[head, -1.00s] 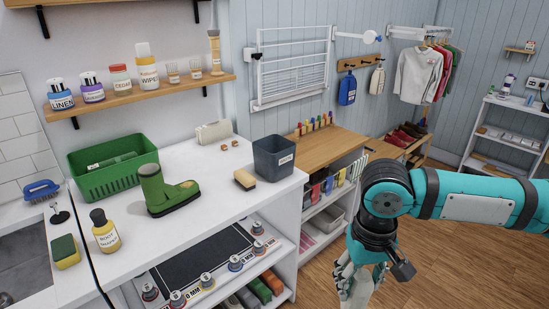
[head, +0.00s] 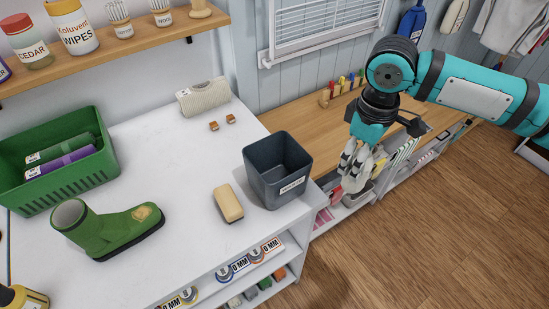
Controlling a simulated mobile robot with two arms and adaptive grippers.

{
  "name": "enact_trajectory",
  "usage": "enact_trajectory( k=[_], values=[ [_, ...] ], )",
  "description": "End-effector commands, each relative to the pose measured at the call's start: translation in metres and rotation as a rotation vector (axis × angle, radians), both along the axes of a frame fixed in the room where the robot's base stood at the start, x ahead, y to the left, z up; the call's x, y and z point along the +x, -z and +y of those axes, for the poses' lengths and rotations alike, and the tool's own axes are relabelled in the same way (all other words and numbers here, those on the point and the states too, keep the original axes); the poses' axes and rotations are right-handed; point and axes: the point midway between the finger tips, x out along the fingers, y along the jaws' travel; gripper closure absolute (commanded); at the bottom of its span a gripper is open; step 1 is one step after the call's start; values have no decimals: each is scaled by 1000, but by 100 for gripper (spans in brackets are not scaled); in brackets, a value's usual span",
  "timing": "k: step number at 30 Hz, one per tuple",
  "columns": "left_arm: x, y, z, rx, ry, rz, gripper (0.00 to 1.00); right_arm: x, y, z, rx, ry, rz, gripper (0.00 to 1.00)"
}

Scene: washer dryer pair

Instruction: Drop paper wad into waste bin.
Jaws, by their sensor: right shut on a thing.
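The waste bin (head: 263,182) is a dark grey, open-topped square bin with a white label. It stands upright at the right end of the white counter. My right gripper (head: 355,172) points down to the right of the bin, apart from it, beyond the counter's edge. Its pale fingers are shut on the paper wad, which is mostly hidden and hard to tell from the fingers. The part of the bin's inside that I see looks empty. My left gripper is not in view.
A tan brush (head: 228,203) lies just left of the bin. A wooden-topped shelf unit (head: 300,118) is behind my right gripper. Open floor lies at the lower right.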

Motion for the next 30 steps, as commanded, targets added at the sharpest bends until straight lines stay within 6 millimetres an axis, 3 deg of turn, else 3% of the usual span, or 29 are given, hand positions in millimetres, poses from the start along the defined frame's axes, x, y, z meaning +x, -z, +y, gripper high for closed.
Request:
enact_trajectory(
  k=[1, 10, 16, 21, 25, 30],
  values=[
    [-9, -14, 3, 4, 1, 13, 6, 7, -13, 10, 2, -127, 3, 90],
    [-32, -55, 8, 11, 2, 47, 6, 39, -47, 60, 10, -929, 2, 90],
    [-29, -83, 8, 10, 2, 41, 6, 53, -68, 96, 15, -1466, 0, 90],
    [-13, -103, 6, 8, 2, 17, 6, 58, -80, 123, 18, -1871, -1, 90],
    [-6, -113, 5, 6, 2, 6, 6, 60, -85, 137, 17, -2091, -2, 90],
    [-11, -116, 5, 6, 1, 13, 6, 60, -85, 145, 17, -2232, -1, 90]
  ],
)
